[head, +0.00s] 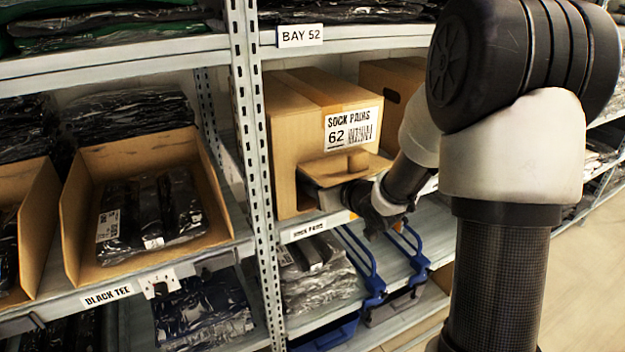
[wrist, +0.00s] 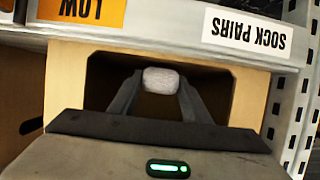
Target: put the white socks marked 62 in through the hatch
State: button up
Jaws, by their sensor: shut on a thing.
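The cardboard box (head: 293,117) labelled SOCK PAIRS 62 stands on the middle shelf, with a cut-out hatch low in its front. My gripper (wrist: 161,92) is at this hatch (wrist: 223,88), its fingers reaching into the dark opening. It is shut on a small whitish rolled bundle, the white socks (wrist: 161,79), held between the fingertips in the opening. No number can be read on the socks. In the head view the fingertips and socks are hidden by the hand and the box front.
A shelf edge with a SOCK PAIRS label (wrist: 247,35) runs close by the opening. A perforated upright (head: 254,150) stands left of the box. An open bin of black packs (head: 80,205) is further left. Blue-handled crates (head: 366,262) and bagged packs (head: 318,280) sit below.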

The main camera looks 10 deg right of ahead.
jog(key=shift+s+f, duration=0.15)
jog(key=shift+s+f, duration=0.1)
jog(key=o, duration=1.1)
jog(key=shift+s+d+r, duration=0.15)
jog(key=shift+r, duration=0.1)
jog(key=p+v, duration=0.2)
jog(key=v, duration=0.9)
jog(key=shift+s, duration=0.25)
